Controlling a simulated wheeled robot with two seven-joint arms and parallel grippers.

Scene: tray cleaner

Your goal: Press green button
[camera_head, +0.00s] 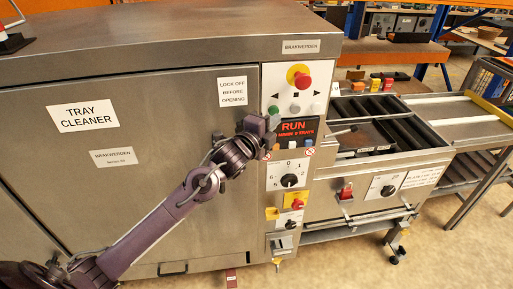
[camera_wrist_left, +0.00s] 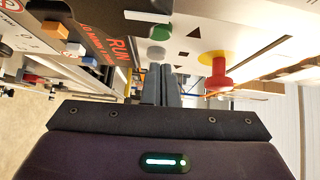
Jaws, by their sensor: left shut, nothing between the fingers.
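The green button (camera_head: 273,110) is the left one of a row of round buttons on the machine's upright control panel, below a red mushroom button. It also shows in the left wrist view (camera_wrist_left: 160,33), beyond my fingertips. My left gripper (camera_head: 272,123) is shut and empty, just below the green button in the head view. In the left wrist view its two fingers (camera_wrist_left: 161,72) lie together, with a grey button (camera_wrist_left: 155,53) just past their tips. I cannot tell whether the fingers touch the panel. My right gripper is in neither view.
The red mushroom button (camera_head: 303,81) on its yellow base sits above the row. The RUN display (camera_head: 297,128) is just below the row, near my gripper. A rotary dial (camera_head: 289,181) and a yellow-backed switch (camera_head: 297,203) are lower down. The broad steel door (camera_head: 150,190) is flat.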

